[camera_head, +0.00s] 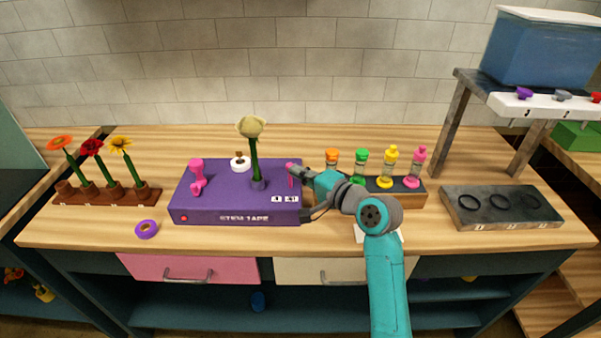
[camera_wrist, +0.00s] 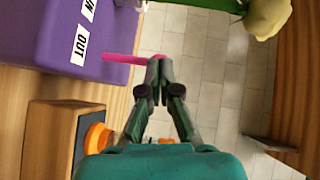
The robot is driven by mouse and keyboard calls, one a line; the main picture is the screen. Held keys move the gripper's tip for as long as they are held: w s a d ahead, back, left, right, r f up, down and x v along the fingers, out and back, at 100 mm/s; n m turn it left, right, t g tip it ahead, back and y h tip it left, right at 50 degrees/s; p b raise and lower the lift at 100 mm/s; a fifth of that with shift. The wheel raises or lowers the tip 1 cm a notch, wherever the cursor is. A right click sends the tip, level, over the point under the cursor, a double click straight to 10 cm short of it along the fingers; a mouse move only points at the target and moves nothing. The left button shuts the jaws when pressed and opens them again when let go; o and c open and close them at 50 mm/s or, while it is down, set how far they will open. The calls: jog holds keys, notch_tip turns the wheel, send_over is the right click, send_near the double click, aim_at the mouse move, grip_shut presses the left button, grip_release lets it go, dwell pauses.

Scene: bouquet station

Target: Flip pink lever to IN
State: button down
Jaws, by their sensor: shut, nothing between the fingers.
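The pink lever (camera_head: 290,175) stands at the right end of the purple stem tape box (camera_head: 235,216). In the wrist view the lever (camera_wrist: 122,58) comes out of the box (camera_wrist: 110,30) level with the OUT label (camera_wrist: 79,46); the IN label (camera_wrist: 90,9) is farther along the edge. My gripper (camera_head: 296,171) is shut and empty beside the upper part of the lever, on its right. In the wrist view its closed fingertips (camera_wrist: 159,63) are at the lever's tip; I cannot tell whether they touch.
A pale flower (camera_head: 251,128) stands upright in the box's holder, just left of the lever. A pink fixture (camera_head: 197,177) is on the box's left. A wooden rack of coloured bottles (camera_head: 408,198) stands right behind my arm. A purple tape roll (camera_head: 147,229) lies in front.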

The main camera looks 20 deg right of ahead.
jog(key=shift+w+a+r+h, duration=0.1)
jog(key=shift+a+r+h, duration=0.05)
jog(key=shift+a+h, duration=0.15)
jog(key=shift+w+a+r+n+g+h, duration=0.1)
jog(key=shift+a+n+g+h, duration=0.25)
jog(key=shift+n+g, duration=0.2)
jog(key=shift+w+a+n+g+h, duration=0.2)
jog(key=shift+a+n+g+h, duration=0.25)
jog(key=shift+a+n, duration=0.1)
jog(key=shift+w+a+n+g+h, duration=0.15)
jog(key=shift+a+n+g+h, duration=0.2)
jog(key=shift+a, duration=0.2)
jog(key=shift+d, duration=0.1)
jog(key=shift+d+f, duration=0.15)
jog(key=shift+f, duration=0.05)
jog(key=shift+s+d+f, duration=0.2)
jog(key=shift+s+d, duration=0.05)
jog(key=shift+d, duration=0.3)
jog(key=shift+s+r, duration=0.1)
